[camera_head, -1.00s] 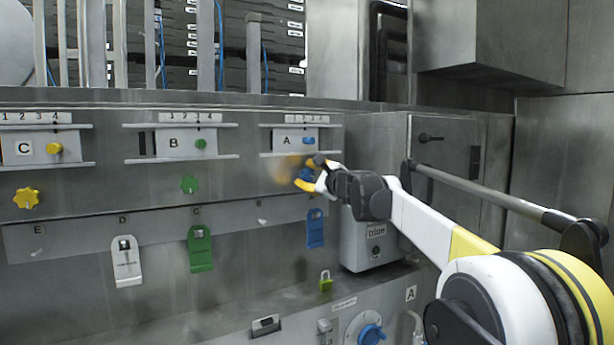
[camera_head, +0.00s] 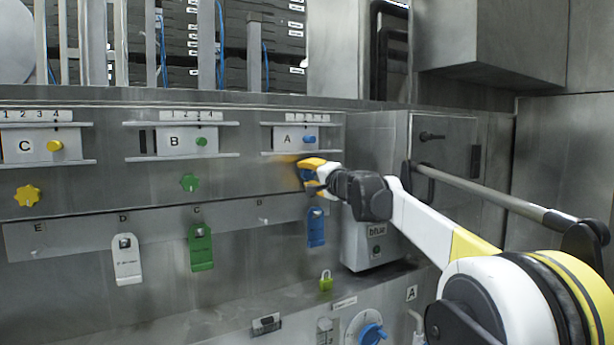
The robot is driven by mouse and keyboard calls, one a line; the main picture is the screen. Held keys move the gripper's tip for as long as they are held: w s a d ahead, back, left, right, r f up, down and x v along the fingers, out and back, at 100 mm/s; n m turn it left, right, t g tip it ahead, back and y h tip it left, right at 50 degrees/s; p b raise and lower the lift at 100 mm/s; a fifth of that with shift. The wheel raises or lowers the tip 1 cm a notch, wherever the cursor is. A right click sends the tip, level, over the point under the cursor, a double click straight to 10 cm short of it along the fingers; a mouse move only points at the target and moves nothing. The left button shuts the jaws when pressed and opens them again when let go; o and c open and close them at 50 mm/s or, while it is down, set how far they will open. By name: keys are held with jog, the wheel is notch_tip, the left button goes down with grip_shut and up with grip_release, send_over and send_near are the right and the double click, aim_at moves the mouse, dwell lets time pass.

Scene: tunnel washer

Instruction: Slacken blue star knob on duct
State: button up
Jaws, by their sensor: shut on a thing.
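The blue star knob (camera_head: 305,175) sits on the grey duct face below the slide plate marked A (camera_head: 289,138). My gripper (camera_head: 310,173) reaches it from the right and is shut on it, with a yellow finger across its top. The gripper hides most of the knob, so its turn angle cannot be read. A green star knob (camera_head: 189,183) is below plate B, and a yellow star knob (camera_head: 27,195) is below plate C.
Hanging tags in blue (camera_head: 316,228), green (camera_head: 201,249) and white (camera_head: 126,260) are below the knobs. A grey box marked blue (camera_head: 368,245) stands just under my wrist. A long grey rail (camera_head: 480,190) runs near my arm on the right.

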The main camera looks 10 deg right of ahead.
jog(key=n, duration=1.1)
jog(key=shift+w+d+f, duration=0.1)
jog(key=shift+d, duration=0.1)
jog(key=shift+n, duration=0.3)
jog(key=o, duration=1.2)
jog(key=v, duration=1.2)
